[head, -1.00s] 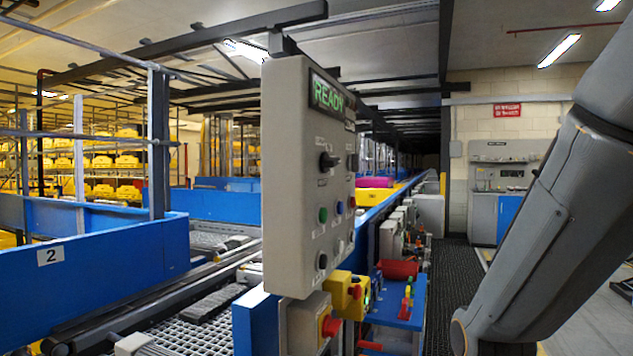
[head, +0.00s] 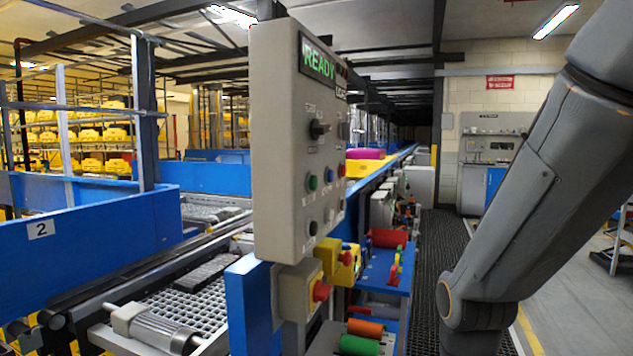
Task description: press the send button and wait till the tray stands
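A grey control panel (head: 280,150) stands upright at the centre of the head view. Its display (head: 319,62) reads READY in green. A green button (head: 312,183) and a blue button (head: 328,176) sit below a black knob (head: 318,129), with another dark knob (head: 313,228) lower down. The labels are too small to read, so I cannot tell which is the send button. A yellow tray (head: 362,166) with a magenta item in it is on the conveyor behind the panel. My arm fills the right side; my gripper is out of view.
A grey box with a red button (head: 321,290) and a yellow box (head: 338,259) sit below the panel. Orange and green rollers (head: 366,328) lie lower. A dark mat aisle (head: 446,260) runs free at right.

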